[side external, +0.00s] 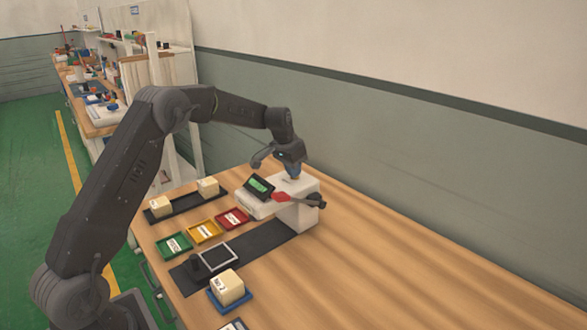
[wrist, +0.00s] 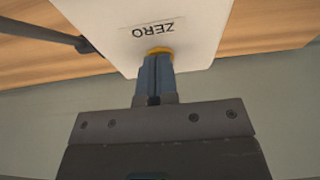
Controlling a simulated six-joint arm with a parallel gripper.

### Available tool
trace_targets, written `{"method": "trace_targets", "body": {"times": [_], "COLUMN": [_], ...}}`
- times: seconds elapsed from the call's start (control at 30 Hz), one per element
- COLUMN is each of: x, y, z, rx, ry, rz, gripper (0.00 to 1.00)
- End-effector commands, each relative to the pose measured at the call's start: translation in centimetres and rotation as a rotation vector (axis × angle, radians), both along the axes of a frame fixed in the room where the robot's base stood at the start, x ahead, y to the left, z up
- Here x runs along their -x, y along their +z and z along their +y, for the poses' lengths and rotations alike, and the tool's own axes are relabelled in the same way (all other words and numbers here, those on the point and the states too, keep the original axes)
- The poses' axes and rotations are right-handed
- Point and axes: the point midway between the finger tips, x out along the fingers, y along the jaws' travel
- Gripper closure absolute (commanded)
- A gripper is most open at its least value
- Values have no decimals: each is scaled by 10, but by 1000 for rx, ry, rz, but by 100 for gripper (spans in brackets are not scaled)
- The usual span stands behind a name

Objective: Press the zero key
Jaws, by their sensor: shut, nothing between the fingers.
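The zero key (wrist: 160,50) is a yellow-orange button on the top of a white device (wrist: 108,28), beside the printed word ZERO. In the side external view the white device (side external: 298,215) stands on the wooden table with a green display (side external: 259,186). My gripper (side external: 293,177) is over the top of the device, pointing down. In the wrist view the shut fingertips (wrist: 158,60) overlap the key and hide most of it. Only its far edge shows. I cannot tell whether the fingertips touch it or how far it is pressed.
Green (side external: 174,245), yellow (side external: 204,231) and red (side external: 233,218) trays lie left of the device. A labelled block (side external: 227,286) sits on a blue tray at the front. Two blocks stand on a black strip (side external: 187,204) at the back left. The table's right side is clear.

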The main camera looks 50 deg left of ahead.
Motion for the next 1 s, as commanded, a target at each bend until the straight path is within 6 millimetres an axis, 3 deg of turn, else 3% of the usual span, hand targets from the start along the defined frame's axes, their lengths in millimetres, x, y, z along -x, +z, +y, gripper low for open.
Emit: {"method": "trace_targets", "body": {"times": [0.17, 0.33, 0.7, 1.0], "x": [0, 0, 23, 29], "y": [12, 46, 118, 136], "z": [-1, 0, 0, 0], "rx": [1, -2, -2, 0], "ry": [0, 0, 1, 0], "rz": [1, -5, -3, 0], "gripper": [100, 100, 100, 100]}}
